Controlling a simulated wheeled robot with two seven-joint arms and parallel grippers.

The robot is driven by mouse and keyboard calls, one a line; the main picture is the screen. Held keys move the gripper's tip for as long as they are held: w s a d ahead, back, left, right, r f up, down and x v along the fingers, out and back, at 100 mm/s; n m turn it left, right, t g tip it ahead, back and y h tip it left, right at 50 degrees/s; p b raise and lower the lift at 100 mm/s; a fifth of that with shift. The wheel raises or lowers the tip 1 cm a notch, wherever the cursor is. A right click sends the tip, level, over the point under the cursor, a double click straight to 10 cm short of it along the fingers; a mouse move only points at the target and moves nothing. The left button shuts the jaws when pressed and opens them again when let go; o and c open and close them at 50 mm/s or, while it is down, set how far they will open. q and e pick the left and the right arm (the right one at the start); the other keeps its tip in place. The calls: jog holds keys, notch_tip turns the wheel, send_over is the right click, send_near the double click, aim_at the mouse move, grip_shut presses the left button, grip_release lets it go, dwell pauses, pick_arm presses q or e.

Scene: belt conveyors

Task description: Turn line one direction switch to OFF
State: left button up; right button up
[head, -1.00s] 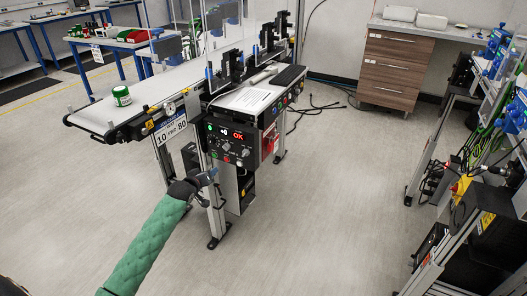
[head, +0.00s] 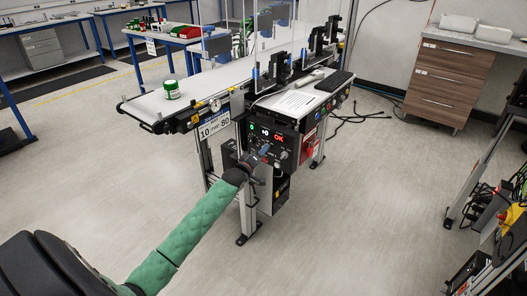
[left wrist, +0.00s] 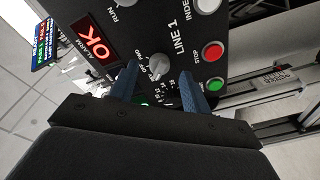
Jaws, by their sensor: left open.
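The line one control panel (head: 286,134) stands at the near end of the conveyor, with a lit red "OK" display. In the left wrist view the grey direction switch (left wrist: 157,64) sits beside the "LINE 1" lettering, with small position labels around it. I cannot tell clearly which label its pointer faces. My left gripper (head: 264,151) is at the panel's face. In the left wrist view its two blue fingers (left wrist: 159,80) are open, one on each side of the switch; I cannot tell whether they touch it. My right gripper is not in view.
A red button (left wrist: 212,51), a green button (left wrist: 215,83) and a white button (left wrist: 207,5) sit near the switch. The conveyor belt (head: 205,82) carries a green-white can (head: 171,90). Cables lie on the floor behind; the floor in front is clear.

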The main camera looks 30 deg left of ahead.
pick_arm(q)
jog(key=shift+w, duration=1.1)
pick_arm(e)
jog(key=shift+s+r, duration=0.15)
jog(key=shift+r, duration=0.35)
pick_arm(q)
jog(key=c, duration=1)
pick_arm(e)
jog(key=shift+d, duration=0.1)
